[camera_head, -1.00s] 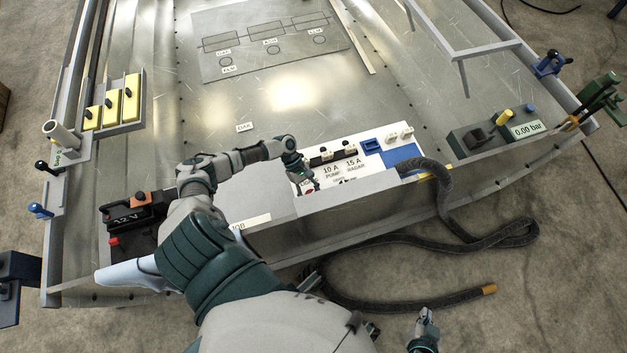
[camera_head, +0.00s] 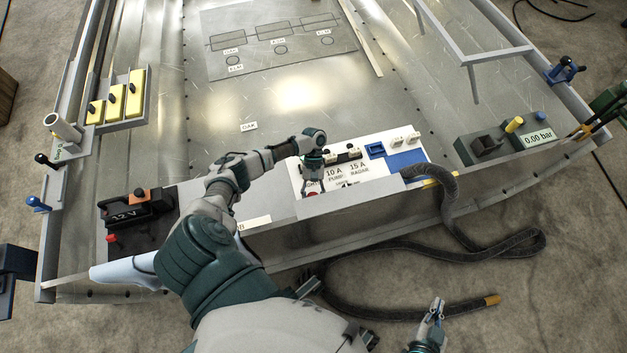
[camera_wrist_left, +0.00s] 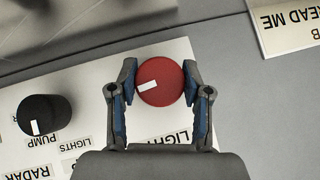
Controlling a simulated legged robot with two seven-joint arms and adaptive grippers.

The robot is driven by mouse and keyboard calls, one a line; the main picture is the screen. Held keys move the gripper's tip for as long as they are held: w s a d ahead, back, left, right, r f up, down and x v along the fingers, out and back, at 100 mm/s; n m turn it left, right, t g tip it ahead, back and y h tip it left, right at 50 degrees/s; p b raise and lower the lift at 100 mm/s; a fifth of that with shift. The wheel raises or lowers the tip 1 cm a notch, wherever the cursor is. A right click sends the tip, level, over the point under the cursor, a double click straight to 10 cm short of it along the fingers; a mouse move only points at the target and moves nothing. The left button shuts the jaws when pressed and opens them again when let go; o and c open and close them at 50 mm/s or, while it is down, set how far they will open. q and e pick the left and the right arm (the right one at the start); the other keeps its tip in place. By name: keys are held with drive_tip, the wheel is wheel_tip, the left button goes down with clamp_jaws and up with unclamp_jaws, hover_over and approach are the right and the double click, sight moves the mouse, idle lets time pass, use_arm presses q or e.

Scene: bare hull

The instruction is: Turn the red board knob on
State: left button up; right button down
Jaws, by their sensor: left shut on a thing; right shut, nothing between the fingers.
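The red knob (camera_wrist_left: 160,74) is round with a white mark and sits on the white switch panel (camera_wrist_left: 105,105). In the left wrist view its mark points left and slightly down. My left gripper (camera_wrist_left: 159,84) is shut on the red knob, one finger on each side. In the head view the left gripper (camera_head: 312,186) reaches down onto the panel's left end and hides most of the knob (camera_head: 312,194). My right gripper (camera_head: 436,309) is shut and empty, low in the picture, away from the panel.
A black knob (camera_wrist_left: 45,116) labelled PUMP stands beside the red one. A 12 V battery (camera_head: 135,211) is left of my arm. A dark hose (camera_head: 445,205) runs from the panel's right end to the floor. A pressure gauge box (camera_head: 490,143) stands at the right.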

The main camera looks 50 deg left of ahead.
use_arm(q)
drive_tip(key=shift+r, duration=0.1)
idle(0.3)
drive_tip(key=o, duration=1.2)
drive_tip(key=shift+c, duration=0.2)
drive_tip(key=v, duration=1.2)
drive_tip(key=shift+w, duration=0.1)
